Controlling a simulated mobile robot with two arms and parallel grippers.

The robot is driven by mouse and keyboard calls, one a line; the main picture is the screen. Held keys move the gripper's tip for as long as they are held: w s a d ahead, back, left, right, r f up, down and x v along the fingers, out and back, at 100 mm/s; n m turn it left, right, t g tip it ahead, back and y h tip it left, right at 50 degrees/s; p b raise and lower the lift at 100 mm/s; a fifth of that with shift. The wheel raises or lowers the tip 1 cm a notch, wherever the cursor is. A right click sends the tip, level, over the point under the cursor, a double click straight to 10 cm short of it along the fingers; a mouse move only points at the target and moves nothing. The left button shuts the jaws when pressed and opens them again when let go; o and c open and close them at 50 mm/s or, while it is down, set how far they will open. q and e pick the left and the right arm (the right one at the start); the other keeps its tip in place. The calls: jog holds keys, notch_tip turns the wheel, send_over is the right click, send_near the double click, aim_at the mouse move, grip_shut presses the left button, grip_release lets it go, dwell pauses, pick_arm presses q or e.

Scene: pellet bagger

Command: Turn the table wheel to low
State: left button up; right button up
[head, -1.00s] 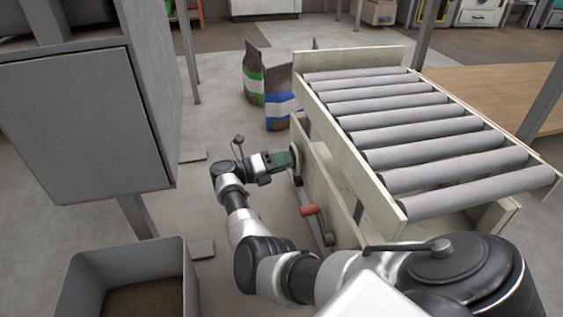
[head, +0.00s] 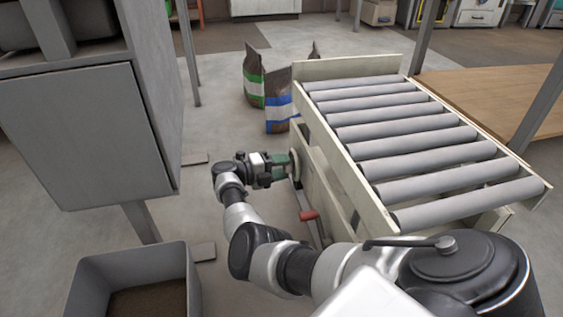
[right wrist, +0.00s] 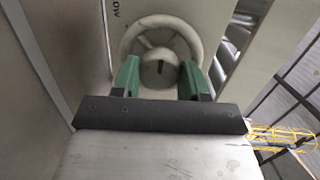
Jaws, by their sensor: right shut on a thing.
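The table wheel (right wrist: 190,28) is a pale round handwheel with a grey hub (right wrist: 158,68), on the side of the roller table (head: 330,205). In the head view the wheel (head: 296,164) is seen edge-on. My right gripper (head: 284,166) has green fingers, which reach to the wheel from the left. In the right wrist view the right gripper (right wrist: 160,82) is shut on the wheel, with one finger on each side of the hub. Part of a label, "OW" (right wrist: 117,9), shows on the panel behind the wheel. My left gripper is out of view.
A red-handled lever (head: 308,215) sits below the wheel.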

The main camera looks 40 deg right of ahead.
jog(key=shift+w+n+g+y, duration=0.1)
jog(key=shift+n+g+y, duration=0.3)
jog(key=shift+n, duration=2.25)
jog(key=shift+n+g+y, duration=0.3)
jog(key=shift+n+y, duration=0.1)
jog(key=shift+n, duration=2.25)
jog(key=o, duration=0.9)
